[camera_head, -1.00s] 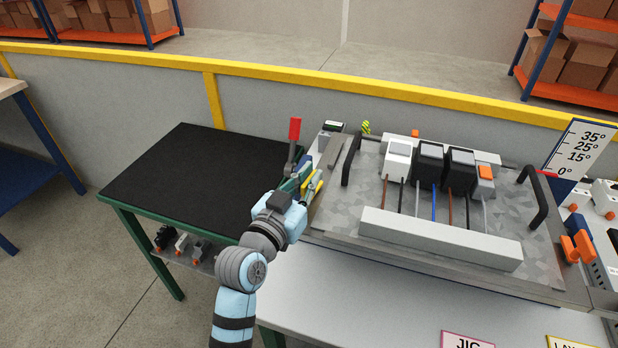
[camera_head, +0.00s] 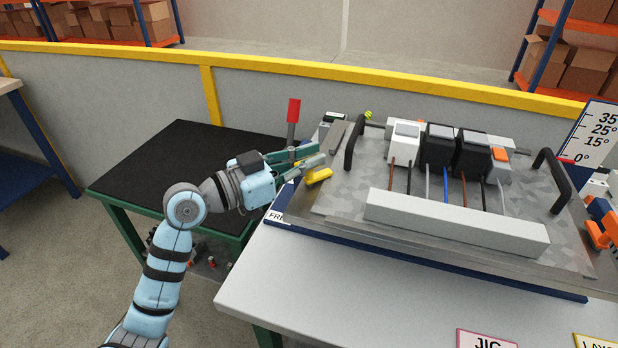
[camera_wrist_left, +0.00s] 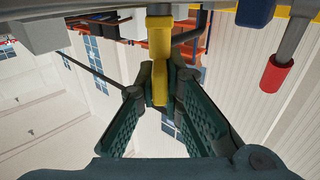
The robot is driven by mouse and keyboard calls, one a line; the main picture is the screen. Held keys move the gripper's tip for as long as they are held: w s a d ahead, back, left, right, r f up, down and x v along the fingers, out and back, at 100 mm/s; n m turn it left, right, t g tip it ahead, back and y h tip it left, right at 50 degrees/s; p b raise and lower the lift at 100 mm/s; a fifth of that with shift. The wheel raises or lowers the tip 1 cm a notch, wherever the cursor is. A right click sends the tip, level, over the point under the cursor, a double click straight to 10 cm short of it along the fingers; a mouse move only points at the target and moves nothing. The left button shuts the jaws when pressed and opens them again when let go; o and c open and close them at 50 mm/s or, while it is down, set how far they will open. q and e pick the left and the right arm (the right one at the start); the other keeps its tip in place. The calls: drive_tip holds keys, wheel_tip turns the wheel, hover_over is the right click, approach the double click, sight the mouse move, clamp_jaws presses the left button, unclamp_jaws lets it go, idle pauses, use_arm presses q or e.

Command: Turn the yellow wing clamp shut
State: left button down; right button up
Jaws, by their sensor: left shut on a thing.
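The yellow wing clamp (camera_head: 319,176) sits at the left edge of the grey mounting plate (camera_head: 345,200). My left gripper (camera_head: 318,157) reaches it from the left, with its fingers nearly level. In the left wrist view the yellow wing (camera_wrist_left: 160,45) stands between the two dark green fingers (camera_wrist_left: 163,85), which are shut on it. The fingers hide part of the wing and its pivot in the head view.
A red-tipped lever (camera_head: 293,112) stands upright just behind my left gripper. Black handles (camera_head: 355,142) flank the plate, which carries several wired modules (camera_head: 438,148). A black-topped table (camera_head: 150,160) at the left is clear. A scale board (camera_head: 600,128) stands at the right.

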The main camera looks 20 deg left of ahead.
use_arm(q)
drive_tip(key=m+g+h+b, duration=0.1)
drive_tip(key=g+b, duration=0.1)
drive_tip(key=m+g+h+b, duration=0.1)
drive_tip(key=m+g+b, duration=0.1)
drive_tip(key=m+g+h+b, duration=0.1)
drive_tip(key=h+b, duration=0.1)
drive_tip(key=b, duration=0.1)
drive_tip(key=shift+f+g, duration=0.35)
drive_tip(key=shift+g, duration=0.05)
drive_tip(key=m+g, duration=0.1)
drive_tip(key=g, duration=0.1)
drive_tip(key=m+g+h+b, duration=0.1)
drive_tip(key=m+g, duration=0.1)
drive_tip(key=shift+r, duration=0.2)
drive_tip(key=m+g+b, duration=0.1)
drive_tip(key=m+g, duration=0.1)
drive_tip(key=g, duration=0.1)
drive_tip(key=shift+h, duration=0.4)
drive_tip(key=shift+m+g, duration=0.4)
drive_tip(key=shift+g, duration=0.4)
drive_tip(key=c, duration=1.7)
unclamp_jaws()
drive_tip(key=shift+s, duration=0.1)
drive_tip(key=shift+d, duration=0.1)
drive_tip(key=shift+w, duration=0.2)
